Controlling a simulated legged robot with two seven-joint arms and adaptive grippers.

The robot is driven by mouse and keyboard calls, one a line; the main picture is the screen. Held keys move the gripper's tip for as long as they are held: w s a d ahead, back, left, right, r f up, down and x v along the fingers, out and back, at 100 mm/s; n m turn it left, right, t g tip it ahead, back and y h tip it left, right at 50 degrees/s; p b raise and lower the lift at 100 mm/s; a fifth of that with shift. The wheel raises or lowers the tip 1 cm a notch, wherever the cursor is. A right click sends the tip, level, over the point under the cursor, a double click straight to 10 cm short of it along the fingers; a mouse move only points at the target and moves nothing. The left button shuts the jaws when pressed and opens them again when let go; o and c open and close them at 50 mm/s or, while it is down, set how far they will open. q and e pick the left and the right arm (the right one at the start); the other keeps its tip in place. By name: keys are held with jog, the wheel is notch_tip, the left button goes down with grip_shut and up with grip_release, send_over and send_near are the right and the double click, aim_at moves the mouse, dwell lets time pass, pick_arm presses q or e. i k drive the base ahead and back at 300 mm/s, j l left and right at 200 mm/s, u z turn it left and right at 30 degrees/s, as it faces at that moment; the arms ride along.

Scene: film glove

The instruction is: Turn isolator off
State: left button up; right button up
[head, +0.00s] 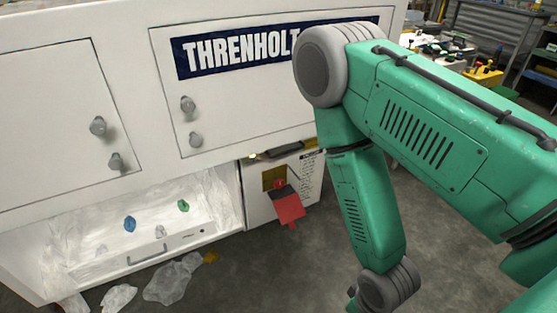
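The isolator looks to be the small red part (280,184) on a yellow plate (268,178). It is on the front of a white box (258,205) low at the right end of the white cabinet. A red flap or tag (289,208) with a dark upper part hangs just below it. The red part is too small to tell its position. My green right arm comes in from the right and bends down to the right of the box, apart from it. My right gripper is below the frame. My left gripper is not in view.
The white cabinet (120,30) has doors with grey knobs and a THRENHOLT sign (240,50). An open lower bay (70,235) holds crumpled clear film and a drawer. Clear film (172,280) lies on the floor in front. Benches with clutter stand at the back right.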

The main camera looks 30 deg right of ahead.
aim_at(278, 183)
jog(key=i+l, duration=0.25)
jog(key=l, duration=0.2)
jog(key=i+l, duration=0.2)
jog(key=l, duration=0.2)
jog(key=i+l, duration=0.25)
jog(key=l, duration=0.2)
jog(key=i+l, duration=0.2)
jog(key=l, duration=0.2)
jog(key=i+l, duration=0.25)
jog(key=l, duration=0.2)
